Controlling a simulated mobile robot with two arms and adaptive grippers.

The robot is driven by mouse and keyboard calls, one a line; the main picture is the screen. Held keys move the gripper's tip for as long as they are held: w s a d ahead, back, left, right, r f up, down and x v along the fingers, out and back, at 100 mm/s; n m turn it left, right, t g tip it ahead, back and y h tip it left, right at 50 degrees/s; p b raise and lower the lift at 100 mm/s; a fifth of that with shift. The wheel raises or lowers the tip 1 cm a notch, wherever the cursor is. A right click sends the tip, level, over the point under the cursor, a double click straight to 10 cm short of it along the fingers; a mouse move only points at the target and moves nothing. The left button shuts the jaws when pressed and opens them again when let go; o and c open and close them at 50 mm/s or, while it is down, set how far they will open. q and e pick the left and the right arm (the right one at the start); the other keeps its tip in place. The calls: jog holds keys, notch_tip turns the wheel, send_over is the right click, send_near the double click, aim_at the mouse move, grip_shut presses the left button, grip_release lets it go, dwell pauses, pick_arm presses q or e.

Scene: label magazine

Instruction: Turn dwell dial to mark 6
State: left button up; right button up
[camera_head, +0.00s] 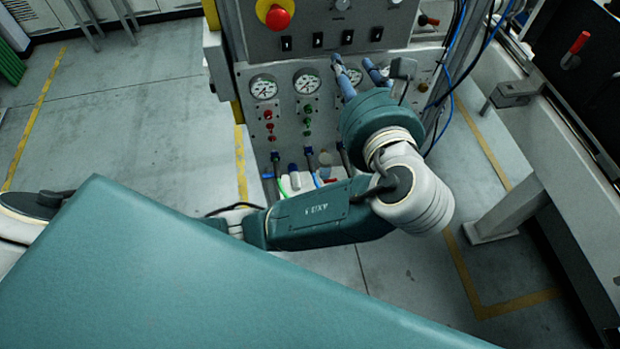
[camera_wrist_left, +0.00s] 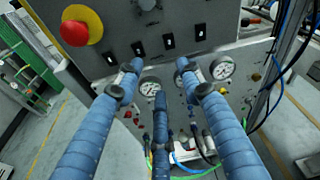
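A small silver knob (camera_head: 341,4) sits on the grey control panel (camera_head: 300,45) at the top edge of the head view. A matching knob shows at the top edge of the left wrist view (camera_wrist_left: 147,5), partly cut off. I cannot tell for sure that it is the dwell dial, and no marks or pointer are readable. My left gripper (camera_head: 356,64) is in front of the panel, below the knob and near the row of black switches. In the left wrist view its blue fingers (camera_wrist_left: 158,75) are spread apart with nothing between them. My right gripper is not in view.
A red emergency button on yellow (camera_head: 277,16) projects at the panel's upper left. Black switches (camera_head: 318,40) lie below the knob, with pressure gauges (camera_head: 264,87) and hoses lower down. Blue cables (camera_head: 452,85) hang at the right. Open floor (camera_head: 130,110) lies left.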

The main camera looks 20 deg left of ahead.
pick_arm(q)
jog(key=s+a+f+n+g+h, duration=0.1)
jog(key=f+n, duration=0.3)
jog(key=f, duration=0.4)
jog(key=s+a+f+n+g+h, duration=0.1)
jog(key=s+f+n+g+h, duration=0.1)
jog(key=f, duration=0.6)
jog(key=s+a+f+n+g+h, duration=0.2)
jog(key=s+f+n, duration=0.3)
jog(key=f, duration=0.3)
jog(key=shift+f+n+g, duration=0.2)
jog(key=shift+n+g, duration=0.4)
jog(key=shift+g, duration=0.1)
jog(key=shift+f, duration=0.1)
